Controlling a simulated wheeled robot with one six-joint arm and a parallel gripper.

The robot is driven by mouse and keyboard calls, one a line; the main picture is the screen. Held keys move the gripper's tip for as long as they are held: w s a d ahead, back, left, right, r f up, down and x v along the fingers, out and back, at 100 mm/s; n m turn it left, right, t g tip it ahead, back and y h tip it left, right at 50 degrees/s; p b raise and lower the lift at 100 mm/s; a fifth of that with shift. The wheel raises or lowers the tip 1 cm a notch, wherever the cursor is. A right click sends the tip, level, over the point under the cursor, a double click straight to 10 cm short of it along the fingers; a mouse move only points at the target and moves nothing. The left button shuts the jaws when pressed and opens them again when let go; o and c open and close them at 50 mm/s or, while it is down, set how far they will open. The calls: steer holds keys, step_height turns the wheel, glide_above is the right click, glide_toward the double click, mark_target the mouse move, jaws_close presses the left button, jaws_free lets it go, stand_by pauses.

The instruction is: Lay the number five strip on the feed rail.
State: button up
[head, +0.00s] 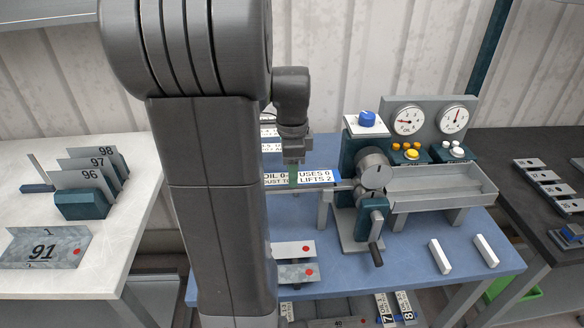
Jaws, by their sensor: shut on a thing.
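My gripper (293,172) is shut on a white lettered strip (316,177), at the left side of the bender. The strip reads partly "OIL", "USES 0" and "LIFTS 2"; a green piece crosses its middle below my gripper. No number five can be read on it. A grey rail (335,187) runs just beneath the strip toward the bender's round head (374,176). I cannot tell whether strip and rail touch. My arm hides the strip's left part and much of the table's left side.
The bender has a crank handle (376,253) in front and a grey trough (440,188) at right. Strips marked 7 and 8 (394,308) lie below.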

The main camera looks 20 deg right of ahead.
steer(key=shift+f, duration=0.35)
steer(key=shift+f+b, duration=0.4)
steer(key=shift+f, duration=0.05)
steer(key=shift+f, duration=0.35)
stand_by(0.6)
steer(key=o, duration=1)
steer(key=shift+o, duration=0.2)
step_height(320, 180, up, 14)
